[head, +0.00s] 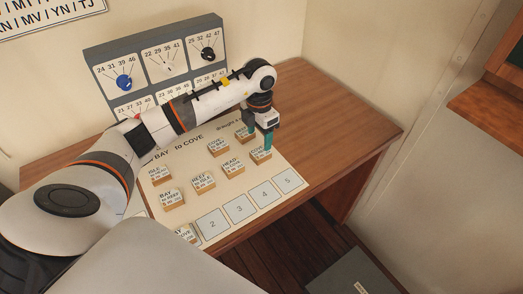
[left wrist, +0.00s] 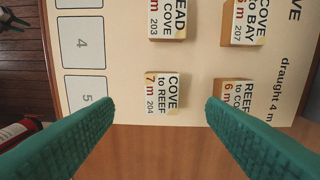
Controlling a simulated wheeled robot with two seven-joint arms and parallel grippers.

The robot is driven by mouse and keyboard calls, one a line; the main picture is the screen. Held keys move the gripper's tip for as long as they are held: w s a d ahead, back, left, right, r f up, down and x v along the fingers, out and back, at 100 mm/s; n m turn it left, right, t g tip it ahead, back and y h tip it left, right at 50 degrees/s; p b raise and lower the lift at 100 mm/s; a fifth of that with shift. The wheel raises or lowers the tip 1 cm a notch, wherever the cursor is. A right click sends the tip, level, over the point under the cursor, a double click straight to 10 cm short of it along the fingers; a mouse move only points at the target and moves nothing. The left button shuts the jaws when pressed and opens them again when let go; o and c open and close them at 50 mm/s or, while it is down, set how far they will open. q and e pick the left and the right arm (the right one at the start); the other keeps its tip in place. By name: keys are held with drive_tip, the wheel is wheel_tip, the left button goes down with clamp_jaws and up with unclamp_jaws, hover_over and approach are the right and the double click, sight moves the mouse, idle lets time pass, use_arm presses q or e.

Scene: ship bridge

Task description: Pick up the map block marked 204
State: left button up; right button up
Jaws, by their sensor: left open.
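The map block marked 204 (left wrist: 162,92) is a small wooden block with a white top reading COVE to REEF, 7 m. It lies on the cream chart board (left wrist: 120,60) near its edge. In the head view the block (head: 259,156) is at the right end of the front row, partly hidden by a finger. My left gripper (head: 261,143) points down over it. In the left wrist view its green fingers are wide apart, one on each side of the block in the picture, with nothing between them; the height gap is hard to judge. My right gripper is not in view.
Block 203 (left wrist: 166,20), block 207 (left wrist: 243,22) and a REEF block (left wrist: 236,92) lie close by, with more blocks leftward in the head view. Numbered squares (head: 239,209) line the board's front. A grey dial panel (head: 133,57) stands behind. The desk's right side (head: 335,125) is bare.

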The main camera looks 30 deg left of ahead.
sight(261, 152)
use_arm(q)
wheel_tip(261, 152, down, 2)
drive_tip(key=shift+w, duration=0.1)
drive_tip(key=shift+w+f+p, duration=0.15)
drive_tip(key=shift+f+p, duration=0.15)
drive_tip(key=shift+f, duration=0.05)
wheel_tip(261, 152, down, 4)
drive_tip(key=shift+f+p, duration=0.15)
drive_tip(key=shift+p, duration=0.8)
drive_tip(key=shift+w+f, duration=0.1)
drive_tip(key=shift+f, duration=0.2)
drive_tip(key=c, duration=1.1)
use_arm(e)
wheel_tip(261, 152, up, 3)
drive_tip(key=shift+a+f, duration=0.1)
